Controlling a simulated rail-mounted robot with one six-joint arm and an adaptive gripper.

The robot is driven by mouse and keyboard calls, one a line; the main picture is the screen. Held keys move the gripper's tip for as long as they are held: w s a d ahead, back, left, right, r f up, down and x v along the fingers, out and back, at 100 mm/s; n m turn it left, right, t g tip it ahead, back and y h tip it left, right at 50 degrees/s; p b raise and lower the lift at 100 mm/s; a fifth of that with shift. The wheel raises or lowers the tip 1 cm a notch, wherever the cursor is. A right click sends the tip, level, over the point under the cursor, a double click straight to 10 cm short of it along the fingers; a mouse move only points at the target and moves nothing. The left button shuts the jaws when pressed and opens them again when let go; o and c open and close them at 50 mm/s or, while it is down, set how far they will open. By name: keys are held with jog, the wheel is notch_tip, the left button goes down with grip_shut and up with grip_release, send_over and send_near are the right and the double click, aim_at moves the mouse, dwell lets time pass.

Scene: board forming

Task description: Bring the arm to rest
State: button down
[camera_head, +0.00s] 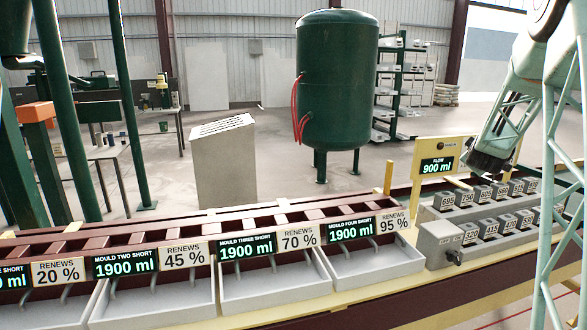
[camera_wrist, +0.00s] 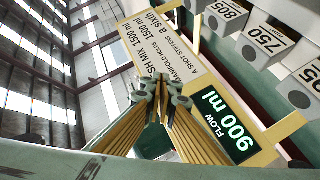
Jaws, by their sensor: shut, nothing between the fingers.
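My gripper (camera_wrist: 160,92) shows in the wrist view with its fingers together and nothing between them. Behind the fingertips is a cream sign board (camera_wrist: 135,50) with printed lines and a green display reading "FLOW 900 ml" (camera_wrist: 222,120). In the head view my teal arm comes down from the upper right, and its dark end hangs near the numbered blocks (camera_head: 482,193), to the right of the flow sign (camera_head: 437,165). The fingers are not clear in that view. I cannot tell how far the gripper is from the sign or blocks.
Below the arm, a grey rack (camera_head: 437,245) holds two rows of numbered blocks. Along the front run mould troughs with grey trays (camera_head: 262,290) and green displays.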

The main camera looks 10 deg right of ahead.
jog(key=s+a+r+y, duration=0.2)
jog(key=s+a, duration=0.1)
jog(key=a, duration=0.8)
jog(key=s+a+r+y, duration=0.2)
jog(key=a, duration=0.9)
jog(key=s+a+r+y, duration=0.2)
jog(key=s+a, duration=0.1)
jog(key=a, duration=0.7)
jog(key=s+a+m+g+y, duration=0.1)
jog(key=s+a+g+y, duration=0.1)
jog(key=s+a, duration=0.85)
jog(key=s+a+f+g+y, duration=0.2)
jog(key=s+a+f, duration=0.1)
jog(key=s+a, duration=1.45)
jog(key=s+a+f+m+g, duration=0.1)
jog(key=s+a+f, duration=0.1)
jog(key=s, duration=0.9)
jog(key=s+a+f+m+g, duration=0.1)
jog(key=s+f+g, duration=0.1)
jog(key=s, duration=1)
jog(key=shift+a+f+y, duration=0.3)
jog(key=shift+a+f, duration=0.05)
jog(key=shift+f, duration=0.2)
jog(key=shift+w, duration=0.1)
